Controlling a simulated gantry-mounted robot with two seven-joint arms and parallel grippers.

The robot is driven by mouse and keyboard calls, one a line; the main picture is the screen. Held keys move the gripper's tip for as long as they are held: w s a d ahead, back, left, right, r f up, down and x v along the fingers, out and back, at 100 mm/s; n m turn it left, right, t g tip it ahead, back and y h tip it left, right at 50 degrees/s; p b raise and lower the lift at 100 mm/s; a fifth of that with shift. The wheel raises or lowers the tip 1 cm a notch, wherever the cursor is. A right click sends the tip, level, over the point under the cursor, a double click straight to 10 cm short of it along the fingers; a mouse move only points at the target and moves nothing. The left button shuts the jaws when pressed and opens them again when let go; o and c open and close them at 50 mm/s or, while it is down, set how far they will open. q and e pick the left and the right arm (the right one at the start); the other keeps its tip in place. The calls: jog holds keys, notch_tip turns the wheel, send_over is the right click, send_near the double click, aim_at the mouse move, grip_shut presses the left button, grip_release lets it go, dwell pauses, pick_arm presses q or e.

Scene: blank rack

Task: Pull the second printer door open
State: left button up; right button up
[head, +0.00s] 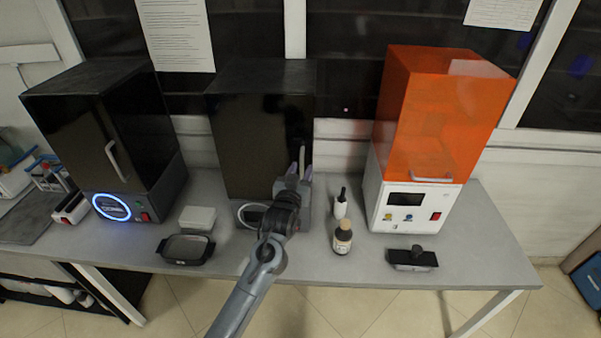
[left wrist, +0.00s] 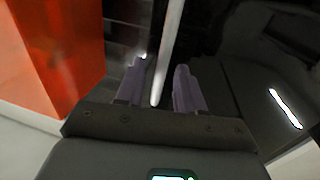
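The second printer (head: 245,140) is the tall black box in the middle of the bench, with a glossy dark door that looks closed. Its upright pale door handle (head: 302,158) is on the door's right side. My left gripper (head: 300,174) is at the lower part of this handle. In the left wrist view the handle (left wrist: 169,45) runs between the two purple-grey fingers of the left gripper (left wrist: 158,88), with gaps visible on both sides. The fingers are open. My arm hides part of the printer's base. My right gripper is not in view.
A black printer (head: 100,130) with a blue-lit ring stands left. An orange-topped white printer (head: 435,120) stands right. A white bottle (head: 340,207), brown bottle (head: 342,240), dark tray (head: 186,250), white box (head: 197,218) and black part (head: 412,259) lie along the bench front (head: 300,262).

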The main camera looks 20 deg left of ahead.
pick_arm(q)
grip_shut()
dwell(0.3)
